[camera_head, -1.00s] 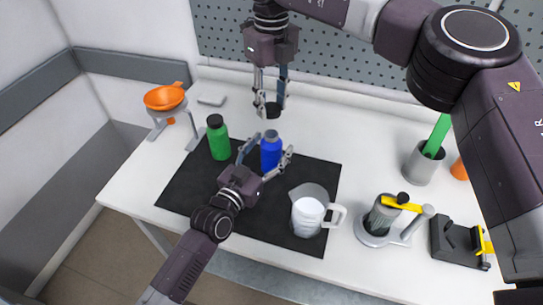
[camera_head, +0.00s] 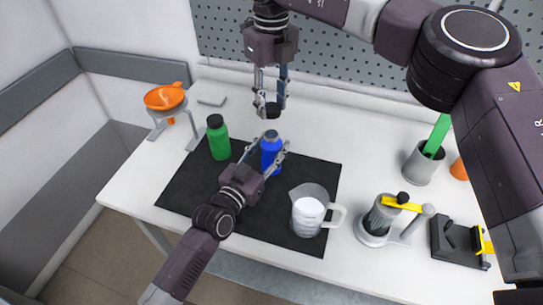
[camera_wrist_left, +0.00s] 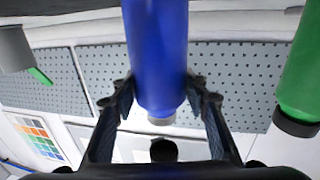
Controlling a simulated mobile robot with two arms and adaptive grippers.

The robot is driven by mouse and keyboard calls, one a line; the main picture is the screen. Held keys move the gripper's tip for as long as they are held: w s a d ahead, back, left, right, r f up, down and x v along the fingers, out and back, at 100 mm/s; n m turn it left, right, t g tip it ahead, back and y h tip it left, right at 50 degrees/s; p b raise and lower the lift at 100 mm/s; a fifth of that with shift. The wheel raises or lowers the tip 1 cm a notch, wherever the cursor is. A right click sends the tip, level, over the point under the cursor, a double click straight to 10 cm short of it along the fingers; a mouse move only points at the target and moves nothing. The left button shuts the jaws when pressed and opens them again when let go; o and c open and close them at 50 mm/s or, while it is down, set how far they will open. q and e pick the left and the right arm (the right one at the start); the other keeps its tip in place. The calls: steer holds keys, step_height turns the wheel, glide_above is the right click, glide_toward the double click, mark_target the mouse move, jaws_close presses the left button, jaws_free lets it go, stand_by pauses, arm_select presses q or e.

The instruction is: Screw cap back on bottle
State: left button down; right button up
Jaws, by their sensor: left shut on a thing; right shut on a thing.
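A blue bottle (camera_head: 270,153) with a grey neck stands uncapped on the black mat (camera_head: 190,192); it also shows upside down in the left wrist view (camera_wrist_left: 157,55). My left gripper (camera_head: 266,150) is shut on the blue bottle, a finger on each side of its upper body. My right gripper (camera_head: 270,108) points down above and behind the bottle and is shut on a black cap (camera_head: 273,110). The cap is apart from the bottle's neck in the head view. A dark round shape below the neck in the left wrist view may be the cap; I cannot tell.
A green bottle (camera_head: 218,140) with a dark cap stands left of the blue one. A clear jug (camera_head: 309,212) stands to the right. Farther right are a grey and yellow device (camera_head: 380,220), a grey cup (camera_head: 420,165) and a black holder (camera_head: 458,245). An orange funnel (camera_head: 165,97) is at left.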

mark_target(271, 152)
steer(key=shift+f, duration=2.5)
steer(key=shift+f, duration=0.9)
steer(key=shift+f, duration=0.55)
